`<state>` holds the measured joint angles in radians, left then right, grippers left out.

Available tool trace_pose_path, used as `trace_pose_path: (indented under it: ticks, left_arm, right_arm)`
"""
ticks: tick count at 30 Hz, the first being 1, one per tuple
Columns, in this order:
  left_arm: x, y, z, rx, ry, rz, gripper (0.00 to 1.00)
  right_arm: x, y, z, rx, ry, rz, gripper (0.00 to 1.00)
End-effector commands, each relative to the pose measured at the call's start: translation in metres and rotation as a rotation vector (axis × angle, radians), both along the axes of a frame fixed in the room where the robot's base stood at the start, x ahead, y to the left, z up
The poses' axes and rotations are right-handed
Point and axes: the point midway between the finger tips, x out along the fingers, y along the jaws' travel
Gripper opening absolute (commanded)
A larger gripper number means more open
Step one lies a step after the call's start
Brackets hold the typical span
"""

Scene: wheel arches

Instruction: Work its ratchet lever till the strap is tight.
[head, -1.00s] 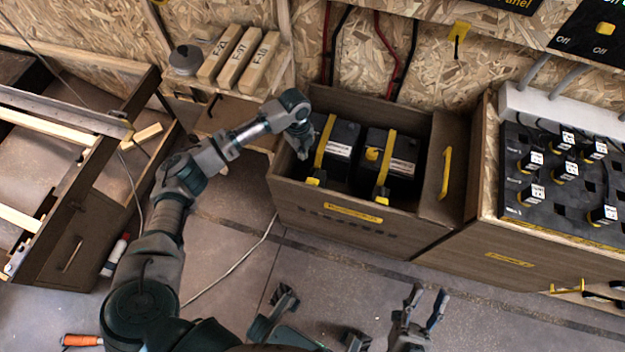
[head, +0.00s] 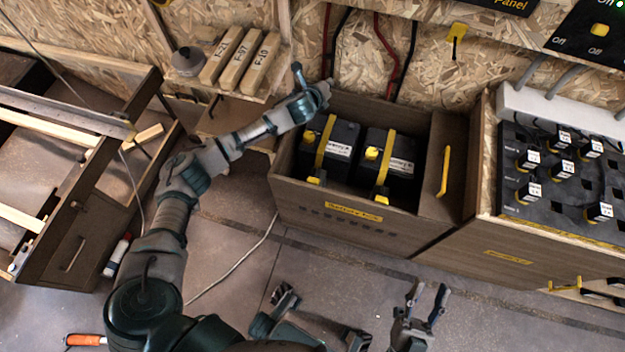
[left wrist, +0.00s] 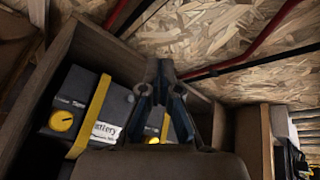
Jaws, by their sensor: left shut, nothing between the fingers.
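Two black batteries sit in the wooden battery box (head: 335,221), each under a yellow strap: the left strap (head: 325,145) and the right strap (head: 386,160). A small yellow piece, possibly the ratchet, sits at the front end of each strap: left (head: 315,180), right (head: 381,194). I cannot make out a lever or strap tension. My left gripper (head: 312,82) is above the box's back left corner, shut and empty, apart from the straps. In the left wrist view, its fingers (left wrist: 165,72) meet before the back wall. My right gripper (head: 426,290) is open and empty, low in front of the box.
The box's raised lid with a yellow handle (head: 445,172) stands right of the batteries. A shelf with labelled wooden blocks (head: 240,60) is left of my left gripper. Red and black cables (head: 386,50) run down the back wall. Floor in front is open.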

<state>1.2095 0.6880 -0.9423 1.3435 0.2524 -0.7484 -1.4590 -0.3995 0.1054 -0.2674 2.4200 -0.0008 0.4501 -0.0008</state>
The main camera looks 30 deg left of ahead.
Motion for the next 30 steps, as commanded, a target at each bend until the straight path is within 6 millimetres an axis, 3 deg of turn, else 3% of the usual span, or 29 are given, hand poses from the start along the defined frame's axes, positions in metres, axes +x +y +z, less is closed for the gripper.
trace_pose_path:
  ticks: [3, 6, 9, 11, 15, 20, 24, 30]
  left_arm:
    - [0.015, -0.031, 0.048, 0.155, -0.240, -0.191, 0.00]
    - [0.013, -0.070, 0.078, 0.307, -0.417, -0.398, 0.00]
    - [-0.003, -0.115, 0.091, 0.469, -0.552, -0.636, 0.00]
    - [-0.017, -0.141, 0.088, 0.567, -0.608, -0.790, 0.00]
    - [-0.059, -0.186, 0.057, 0.787, -0.659, -1.155, 0.00]
    - [-0.108, -0.201, -0.003, 1.011, -0.585, -1.561, 0.00]
    - [-0.145, -0.180, -0.058, 1.175, -0.414, -1.883, 0.00]
    - [-0.182, -0.120, -0.110, 1.329, -0.066, -2.223, 0.00]
  right_arm:
    - [0.001, 0.000, 0.003, -0.003, 0.004, 0.000, 0.40]
    - [0.001, 0.000, 0.005, -0.006, 0.010, 0.001, 0.40]
    - [0.002, 0.001, 0.007, -0.008, 0.013, 0.001, 0.40]
    - [0.002, 0.001, 0.008, -0.010, 0.016, 0.000, 0.40]
    - [0.003, 0.001, 0.010, -0.014, 0.024, 0.001, 0.40]
    - [0.004, 0.001, 0.013, -0.018, 0.030, 0.002, 0.40]
    - [0.005, 0.002, 0.014, -0.021, 0.037, 0.001, 0.40]
    - [0.006, 0.002, 0.016, -0.025, 0.045, 0.002, 0.40]
